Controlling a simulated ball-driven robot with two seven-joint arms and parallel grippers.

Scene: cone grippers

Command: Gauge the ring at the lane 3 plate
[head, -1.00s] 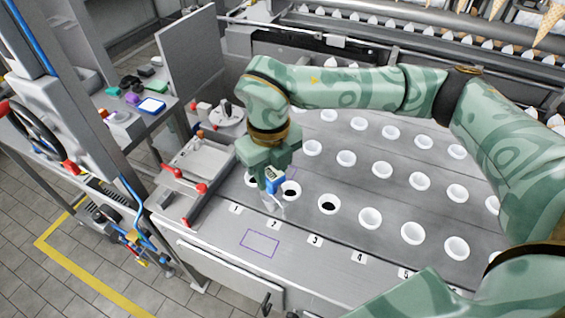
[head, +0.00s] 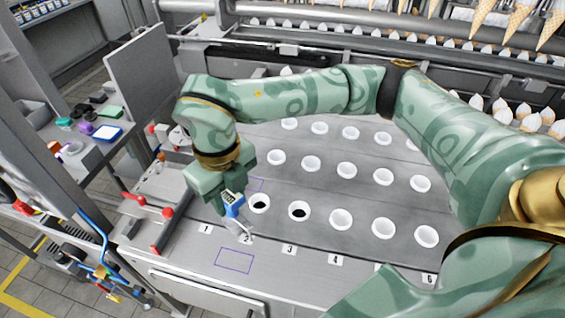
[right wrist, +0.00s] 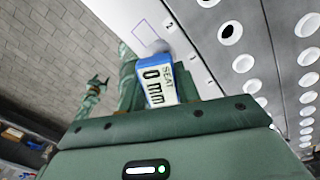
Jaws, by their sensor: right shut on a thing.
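My right gripper (head: 230,195) is shut on a blue-and-white gauge (head: 236,207). In the right wrist view, the gauge (right wrist: 158,84) displays "SEAT 0 mm". The gauge's pale lower end is right by the lane 2 number plate (head: 246,240) and partly covers it; contact cannot be told. The lane 3 plate (head: 289,249) lies on the front ledge, to the right of the gauge. Behind it is a white ring (head: 299,211) around a dark hole. A green shape (right wrist: 95,88) at the left of the right wrist view may be my left arm; its fingers are too small to read.
Rows of white rings (head: 341,219) fill the deck behind the plates. A purple-outlined rectangle (head: 234,260) marks bare ledge in front. Red-knobbed handles (head: 153,208) stand left of the gripper. Ice-cream cones (head: 485,15) line the back.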

